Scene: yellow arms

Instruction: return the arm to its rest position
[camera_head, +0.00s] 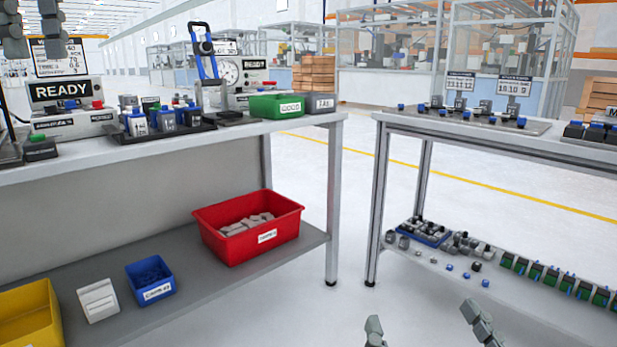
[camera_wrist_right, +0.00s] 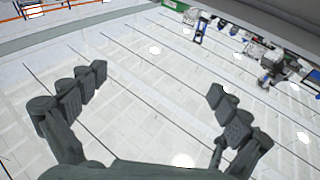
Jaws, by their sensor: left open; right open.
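My left gripper (camera_head: 31,38) is at the top left corner of the head view, its two grey fingers apart with nothing between them. It hangs in front of the back of the left bench, near the READY display. My right gripper (camera_head: 425,325) is at the bottom edge of the head view, open and empty, over the floor in front of the gap between the benches. Most of both arms is out of view.
The left bench (camera_head: 228,135) carries a green bin (camera_head: 277,106) and a black tray (camera_head: 150,136). Its lower shelf holds a red bin (camera_head: 225,240) and a blue bin (camera_head: 150,280). The right bench (camera_head: 470,131) has small parts on both levels. Floor between the benches is clear.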

